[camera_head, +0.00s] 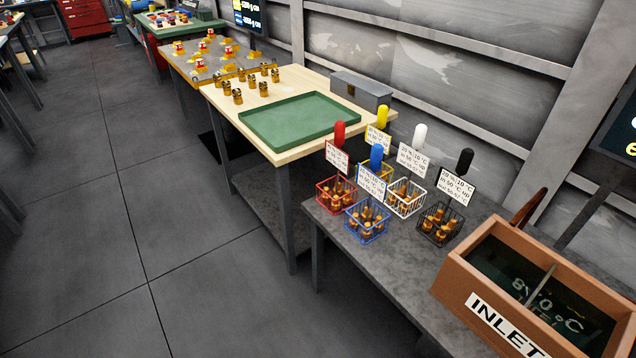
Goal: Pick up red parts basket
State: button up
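The red parts basket (336,194) is a small red wire basket on the grey table, at its left end. It holds several brass-coloured parts. A white printed tag (337,157) and a red rounded handle top (340,133) stand up above it. The blue basket (367,222) is close beside it at the lower right, and the yellow basket (374,172) is behind it to the right. My gripper is not in view.
A white basket (405,198) and a black basket (440,223) stand further right. A wooden INLET box (462,283) is at the table's right. A green tray (300,121) lies on the wooden bench behind. The floor (160,230) at left is clear.

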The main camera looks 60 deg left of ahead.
aim_at(337, 156)
jog(key=u, duration=3.05)
jog(key=i, duration=1.7)
jog(key=z, duration=2.75)
